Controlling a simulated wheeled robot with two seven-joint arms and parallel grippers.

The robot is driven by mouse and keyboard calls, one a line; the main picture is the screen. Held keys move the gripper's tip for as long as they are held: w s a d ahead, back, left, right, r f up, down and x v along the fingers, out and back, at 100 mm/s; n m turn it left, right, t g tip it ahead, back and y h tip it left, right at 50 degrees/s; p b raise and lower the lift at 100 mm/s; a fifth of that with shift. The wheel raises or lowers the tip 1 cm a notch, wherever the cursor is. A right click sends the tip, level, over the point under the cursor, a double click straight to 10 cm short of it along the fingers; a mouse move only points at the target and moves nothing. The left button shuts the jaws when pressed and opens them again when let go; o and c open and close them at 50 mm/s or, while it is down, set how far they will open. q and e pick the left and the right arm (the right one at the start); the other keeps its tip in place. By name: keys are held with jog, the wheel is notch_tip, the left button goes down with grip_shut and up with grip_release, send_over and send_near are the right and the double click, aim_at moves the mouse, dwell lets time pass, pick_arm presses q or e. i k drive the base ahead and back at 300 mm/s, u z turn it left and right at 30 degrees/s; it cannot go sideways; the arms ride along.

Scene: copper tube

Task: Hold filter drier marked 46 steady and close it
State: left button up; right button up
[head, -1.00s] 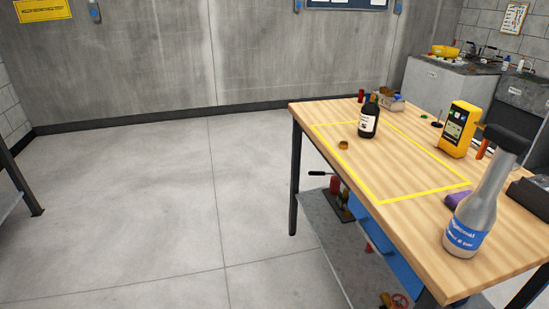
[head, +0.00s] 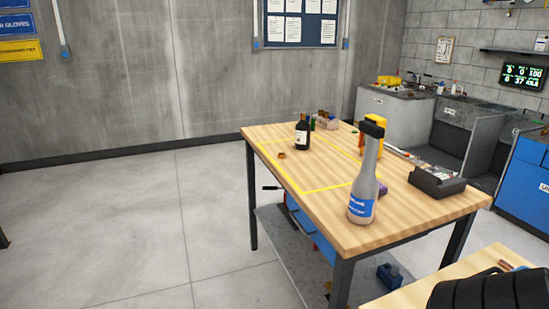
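No number 46 is readable, so I cannot tell which thing is the filter drier. A dark bottle (head: 302,136) with a pale label stands upright inside the yellow taped outline on the wooden table. A small brown ring or cap (head: 281,155) lies apart from it, to its left and nearer. A tall grey bottle (head: 363,188) with a blue label and dark top stands upright near the table's front edge. Neither of my grippers is in view.
The wooden table (head: 415,210) has a lower shelf with several items. A yellow device (head: 374,124) is partly hidden behind the grey bottle. A dark box (head: 437,181) sits at the right. A second wooden surface (head: 415,292) is at lower right. The floor (head: 140,215) at left is clear.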

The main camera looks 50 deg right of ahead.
aim_at(303, 129)
jog(key=i, duration=1.15)
jog(key=z, duration=1.25)
jog(key=i, duration=0.95)
jog(key=z, duration=1.05)
